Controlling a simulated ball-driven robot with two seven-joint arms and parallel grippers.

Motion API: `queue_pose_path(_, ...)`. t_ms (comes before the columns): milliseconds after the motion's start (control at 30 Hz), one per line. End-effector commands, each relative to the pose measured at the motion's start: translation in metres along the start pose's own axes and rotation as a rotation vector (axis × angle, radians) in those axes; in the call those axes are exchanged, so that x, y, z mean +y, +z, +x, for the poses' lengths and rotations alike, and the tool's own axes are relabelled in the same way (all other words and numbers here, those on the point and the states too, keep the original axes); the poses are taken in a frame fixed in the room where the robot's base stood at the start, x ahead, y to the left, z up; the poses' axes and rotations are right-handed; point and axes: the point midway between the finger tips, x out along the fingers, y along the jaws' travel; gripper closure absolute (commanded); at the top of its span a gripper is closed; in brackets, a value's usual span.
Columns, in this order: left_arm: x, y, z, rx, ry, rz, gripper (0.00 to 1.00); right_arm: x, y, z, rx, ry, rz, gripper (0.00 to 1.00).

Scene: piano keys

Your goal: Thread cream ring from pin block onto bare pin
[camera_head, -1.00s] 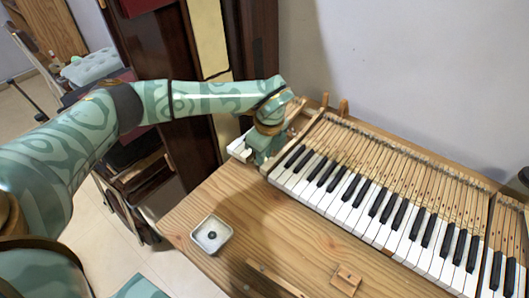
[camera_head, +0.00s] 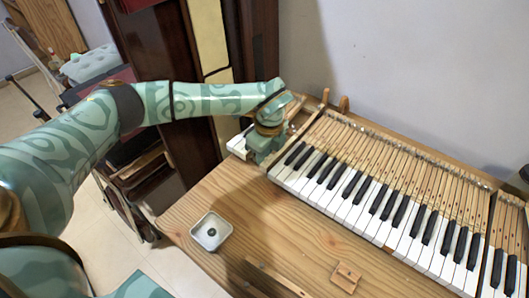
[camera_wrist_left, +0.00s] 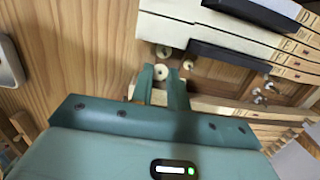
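My left gripper (camera_wrist_left: 161,76) points down over the left end of the keyboard, where keys are out and the wooden frame shows. Its two fingers sit close on either side of a cream ring (camera_wrist_left: 160,72) with a dark centre, which fills the gap between the tips. Two more small pale round pieces, one beyond the tips (camera_wrist_left: 163,51) and one to the right (camera_wrist_left: 187,64), sit by the frame. I cannot make out a bare pin there. The small wooden pin block (camera_head: 346,277) lies at the table's front. My right gripper is not in view.
Piano keys (camera_head: 380,205) run right from my left gripper. Loose keys (camera_head: 238,147) lie left of it. The table between is clear.

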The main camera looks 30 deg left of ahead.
Motion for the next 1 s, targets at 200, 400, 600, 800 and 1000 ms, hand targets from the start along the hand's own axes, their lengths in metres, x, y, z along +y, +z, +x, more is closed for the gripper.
queue_pose_path(200, 0.0001, -0.0007, 0.0037, 0.000, 0.000, 0.000, 0.88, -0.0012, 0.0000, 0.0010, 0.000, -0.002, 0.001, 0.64)
queue_pose_path(400, 0.0001, -0.0011, 0.0065, 0.001, 0.000, 0.001, 0.88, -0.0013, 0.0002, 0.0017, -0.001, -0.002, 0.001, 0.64)
queue_pose_path(600, 0.0001, -0.0013, 0.0074, 0.001, 0.000, 0.001, 0.88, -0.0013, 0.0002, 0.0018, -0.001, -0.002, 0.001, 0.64)
queue_pose_path(800, 0.0001, -0.0013, 0.0073, 0.001, 0.000, 0.001, 0.77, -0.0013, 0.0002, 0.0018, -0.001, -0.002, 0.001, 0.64)
queue_pose_path(1000, 0.0001, -0.0014, 0.0073, 0.001, 0.000, 0.001, 0.77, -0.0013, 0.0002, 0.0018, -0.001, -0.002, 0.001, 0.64)
